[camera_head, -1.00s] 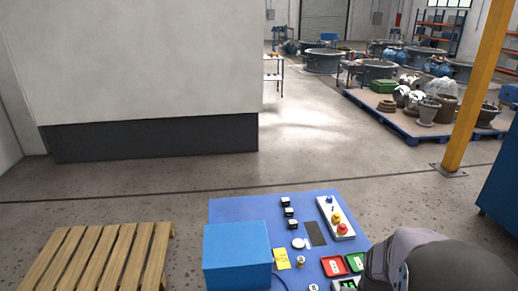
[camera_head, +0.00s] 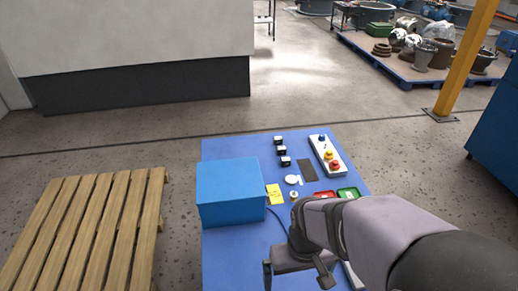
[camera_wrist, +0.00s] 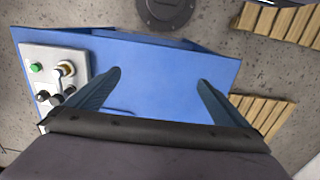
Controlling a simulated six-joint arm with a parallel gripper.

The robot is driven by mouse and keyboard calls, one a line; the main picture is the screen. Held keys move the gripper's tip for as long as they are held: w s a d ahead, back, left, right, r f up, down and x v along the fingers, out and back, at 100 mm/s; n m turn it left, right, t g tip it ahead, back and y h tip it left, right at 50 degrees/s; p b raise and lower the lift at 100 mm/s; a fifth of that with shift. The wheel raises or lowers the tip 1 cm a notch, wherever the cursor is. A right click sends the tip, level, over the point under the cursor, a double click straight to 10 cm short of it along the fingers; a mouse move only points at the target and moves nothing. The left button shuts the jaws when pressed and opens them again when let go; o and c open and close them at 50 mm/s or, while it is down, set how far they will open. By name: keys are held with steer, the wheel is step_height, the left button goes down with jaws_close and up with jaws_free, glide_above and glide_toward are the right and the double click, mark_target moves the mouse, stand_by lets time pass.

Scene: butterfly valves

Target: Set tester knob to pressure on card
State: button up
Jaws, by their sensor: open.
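My gripper (camera_head: 297,277) is open and empty over the front part of the blue bench. In the wrist view its two fingers (camera_wrist: 159,78) are spread above bare blue surface. A light grey panel (camera_wrist: 52,54) lies to their left, with a green button (camera_wrist: 36,67), a brass-coloured fitting (camera_wrist: 66,69) and a dark knob (camera_wrist: 42,97). It looks like the tester; I cannot read any setting. In the head view my arm hides most of that area. A yellow card (camera_head: 274,195) lies beside the blue box, its writing too small to read.
The blue box (camera_head: 231,193) stands on the left of the bench (camera_head: 225,149). A white control box (camera_head: 327,155) with coloured buttons is at the back right. Red (camera_head: 325,194) and green (camera_head: 349,192) trays lie near my arm. A wooden pallet (camera_head: 92,230) is left of the bench.

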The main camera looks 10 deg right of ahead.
steer(key=shift+c, duration=0.6)
steer(key=c, duration=1)
steer(key=shift+w+d, duration=0.15)
steer(key=shift+w, duration=0.1)
steer(key=c, duration=0.3)
steer(key=w+d+f+t+b, duration=0.1)
steer(key=w+d, duration=0.3)
steer(key=d, duration=0.4)
steer(key=w+d+f+m+t+b, duration=0.1)
steer(key=w+d+f+b, duration=0.1)
steer(key=w+d, duration=0.3)
steer(key=w+d+f+m+t+b, duration=0.1)
steer(key=w+d, duration=0.4)
steer(key=d, duration=0.8)
steer(key=shift+w+f+t+b, duration=0.1)
steer(key=shift+f+t+b, duration=0.2)
steer(key=shift+f+b, duration=0.65)
steer(key=shift+c, duration=0.2)
steer(key=s+d+t+b, duration=0.1)
steer(key=d, duration=0.8)
steer(key=shift+s+f+h, duration=0.15)
steer(key=shift+f+h, duration=0.25)
steer(key=shift+f, duration=0.05)
